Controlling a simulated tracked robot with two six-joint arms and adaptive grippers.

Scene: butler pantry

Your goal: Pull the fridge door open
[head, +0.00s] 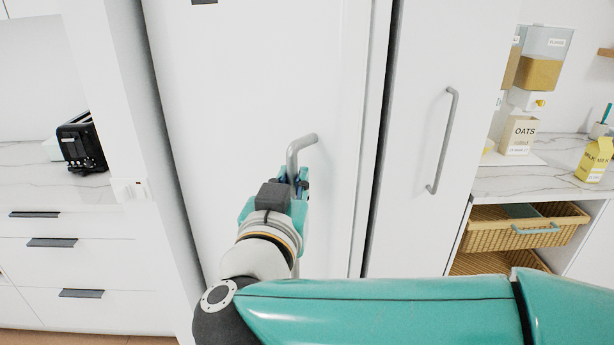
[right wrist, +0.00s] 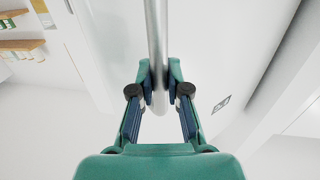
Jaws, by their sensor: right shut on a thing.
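The white fridge door (head: 250,80) fills the middle of the head view, with a grey bar handle (head: 303,141) standing out from it. My right gripper (head: 298,183) is at the handle's lower part and hides that part in the head view. In the right wrist view, the handle bar (right wrist: 157,40) runs down between the two fingers of the right gripper (right wrist: 159,88), which are shut on it. The door looks closed or nearly so; I cannot tell whether there is a gap. My left gripper is not in view.
A tall white cabinet door (head: 425,100) with its own grey handle (head: 443,140) stands to the right. Beyond it are a wicker basket (head: 490,236), an oats box (head: 518,135) and a milk carton (head: 594,160). A black toaster (head: 81,143) sits on the left counter above drawers.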

